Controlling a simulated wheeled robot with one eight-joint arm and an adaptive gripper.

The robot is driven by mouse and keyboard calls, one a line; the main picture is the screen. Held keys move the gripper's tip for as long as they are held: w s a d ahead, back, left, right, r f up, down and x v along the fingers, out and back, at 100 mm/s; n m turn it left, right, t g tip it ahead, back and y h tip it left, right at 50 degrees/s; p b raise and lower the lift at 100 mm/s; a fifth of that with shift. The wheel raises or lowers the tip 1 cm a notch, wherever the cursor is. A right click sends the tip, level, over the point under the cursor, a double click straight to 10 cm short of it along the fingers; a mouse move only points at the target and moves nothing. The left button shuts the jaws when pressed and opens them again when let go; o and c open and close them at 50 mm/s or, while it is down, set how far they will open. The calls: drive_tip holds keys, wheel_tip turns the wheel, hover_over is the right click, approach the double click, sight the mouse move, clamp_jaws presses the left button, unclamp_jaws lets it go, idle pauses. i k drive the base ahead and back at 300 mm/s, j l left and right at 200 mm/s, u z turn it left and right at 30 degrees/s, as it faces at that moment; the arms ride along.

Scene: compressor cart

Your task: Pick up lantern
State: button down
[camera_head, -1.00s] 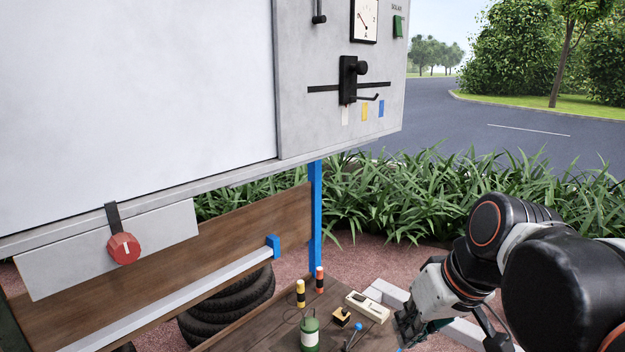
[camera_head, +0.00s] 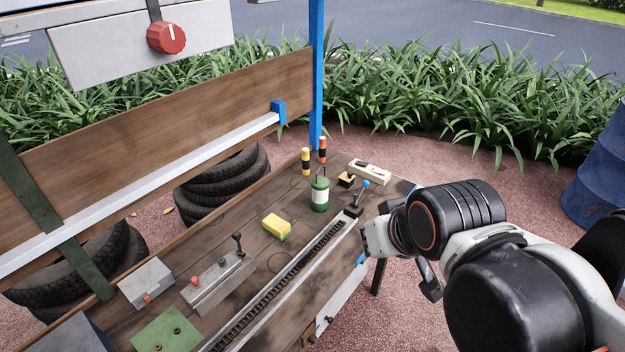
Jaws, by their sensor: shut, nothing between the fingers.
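The lantern (camera_head: 320,195) is a small green cylinder with a pale band and a thin wire handle on top. It stands upright on the wooden bench top (camera_head: 240,225), toward the far end. My gripper (camera_head: 368,242) is to the right of the lantern and nearer to me, by the bench's right edge. It is apart from the lantern, shut and empty. Its fingers are small and mostly hidden behind my wrist.
Close to the lantern stand a yellow-black post (camera_head: 305,162), a red-black post (camera_head: 322,150), a small yellow-black block (camera_head: 346,180) and a blue-knobbed lever (camera_head: 362,188). A cream box (camera_head: 370,170) lies behind. A yellow sponge (camera_head: 277,226) and a metal rail (camera_head: 285,285) are nearer.

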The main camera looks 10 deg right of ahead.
sight(320, 185)
drive_tip(key=i+u, duration=0.65)
drive_tip(key=i, duration=0.15)
